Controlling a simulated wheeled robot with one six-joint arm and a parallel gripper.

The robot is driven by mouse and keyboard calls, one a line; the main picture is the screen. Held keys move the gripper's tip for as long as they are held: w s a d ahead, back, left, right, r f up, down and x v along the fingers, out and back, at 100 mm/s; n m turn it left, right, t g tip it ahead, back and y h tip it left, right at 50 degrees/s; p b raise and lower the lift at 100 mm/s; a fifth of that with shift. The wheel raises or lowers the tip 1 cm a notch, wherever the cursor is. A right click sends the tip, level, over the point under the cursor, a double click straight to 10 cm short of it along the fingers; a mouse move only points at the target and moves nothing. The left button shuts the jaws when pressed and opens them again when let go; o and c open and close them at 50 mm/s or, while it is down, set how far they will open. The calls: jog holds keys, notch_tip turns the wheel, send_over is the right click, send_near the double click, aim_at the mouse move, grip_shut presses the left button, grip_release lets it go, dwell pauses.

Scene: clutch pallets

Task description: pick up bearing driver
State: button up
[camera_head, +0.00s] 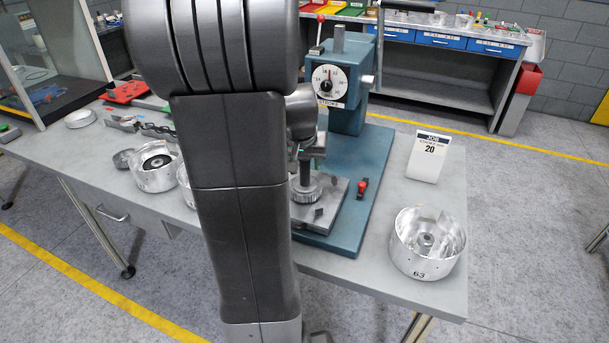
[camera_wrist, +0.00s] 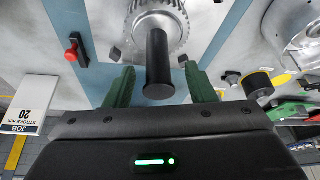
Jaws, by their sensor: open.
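The bearing driver, seen as a dark upright cylinder (camera_wrist: 158,62), stands over a silver toothed round part (camera_wrist: 170,14). In the head view the dark cylinder (camera_head: 305,172) rises from the toothed part (camera_head: 305,191) on the press's plate. My gripper (camera_wrist: 159,72) is open, with a green finger on each side of the cylinder and gaps visible between them. Nothing is held. In the head view my arm covers much of the middle, and only a little of my gripper (camera_head: 309,150) shows beside it.
A teal press (camera_head: 347,100) with a dial stands close behind the driver. A red-topped knob (camera_head: 362,185) is on its base. A job card (camera_head: 430,158) and a silver drum marked 63 (camera_head: 426,245) stand at right. More drums (camera_head: 154,170) are at left.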

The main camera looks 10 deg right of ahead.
aim_at(305, 169)
jog(key=shift+p+x, duration=0.35)
jog(key=shift+x, duration=2.05)
jog(key=shift+d, duration=0.1)
grip_shut()
